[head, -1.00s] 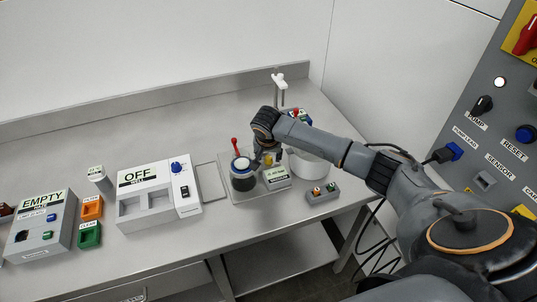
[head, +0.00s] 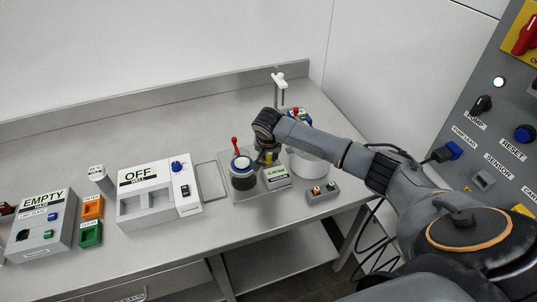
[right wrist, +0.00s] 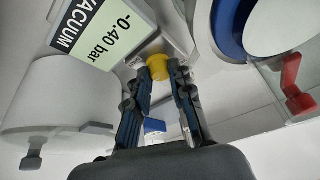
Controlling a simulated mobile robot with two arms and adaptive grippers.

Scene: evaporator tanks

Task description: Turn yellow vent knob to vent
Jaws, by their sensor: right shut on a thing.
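The yellow vent knob (right wrist: 158,66) sits beside the vacuum display in the right wrist view. My right gripper (right wrist: 163,70) is shut on it, with one dark finger on each side. In the head view, my right gripper (head: 267,154) reaches down from above beside the small tank, and my wrist hides most of the knob. The vacuum display (right wrist: 98,30) reads -0.40 bar. It also shows in the head view (head: 277,175). Which mark the knob points to cannot be made out. My left gripper is not in view.
A dark, blue-rimmed vessel (head: 243,176) with a red lever (head: 235,145) stands just left of the gripper. A white pot (head: 310,166) and a small button box (head: 322,193) are at the right. The OFF well unit (head: 148,205) is farther left.

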